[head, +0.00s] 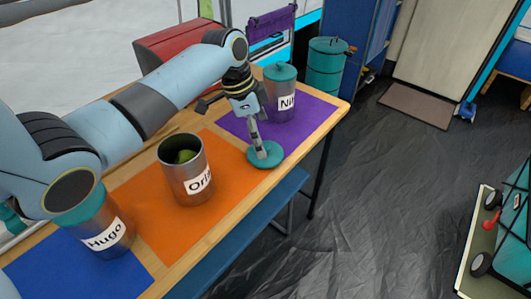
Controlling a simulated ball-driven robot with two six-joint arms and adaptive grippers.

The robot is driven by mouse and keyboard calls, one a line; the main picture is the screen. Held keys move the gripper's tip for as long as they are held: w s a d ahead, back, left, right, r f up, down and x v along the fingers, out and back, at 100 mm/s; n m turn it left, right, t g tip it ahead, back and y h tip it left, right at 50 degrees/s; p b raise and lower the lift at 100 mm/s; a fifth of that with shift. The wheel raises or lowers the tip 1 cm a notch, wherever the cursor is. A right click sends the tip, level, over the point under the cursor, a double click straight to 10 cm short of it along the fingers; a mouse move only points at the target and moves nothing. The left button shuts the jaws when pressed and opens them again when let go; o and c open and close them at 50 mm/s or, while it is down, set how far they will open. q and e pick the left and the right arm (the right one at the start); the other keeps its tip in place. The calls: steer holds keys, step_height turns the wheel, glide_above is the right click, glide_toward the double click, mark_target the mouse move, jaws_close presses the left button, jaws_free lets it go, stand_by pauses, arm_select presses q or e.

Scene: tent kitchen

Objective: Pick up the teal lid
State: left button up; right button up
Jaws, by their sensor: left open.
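A round teal lid (274,156) lies on the table beside the front edge of the purple mat. My left gripper (263,150) reaches down over it, with its fingertips at the middle of the lid. The jaws are open, and whether they touch the lid's knob is hard to tell. An open metal can labelled "Orl..." (186,178), with something green inside, stands on the orange mat to the left. Similar cans labelled "Hugo" (106,240) and "Ni..." (281,100) have teal tops. My right gripper is out of view.
The wooden table (333,113) carries blue, orange (150,230) and purple (310,125) mats. A red box (165,45) stands behind my left arm. A teal drum (327,66) stands beyond the table. The dark floor to the right is mostly clear.

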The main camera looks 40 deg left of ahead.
arm_select(q)
steer(key=x, duration=0.4)
steer(key=shift+w+f+b, duration=0.1)
steer(key=shift+f+b, duration=0.25)
steer(key=shift+b, duration=0.05)
steer(key=shift+f, duration=0.25)
steer(key=shift+c, duration=0.4)
steer(key=c, duration=1)
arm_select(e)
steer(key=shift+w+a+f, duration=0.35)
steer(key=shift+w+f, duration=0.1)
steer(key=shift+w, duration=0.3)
arm_select(q)
steer(key=shift+c, duration=0.6)
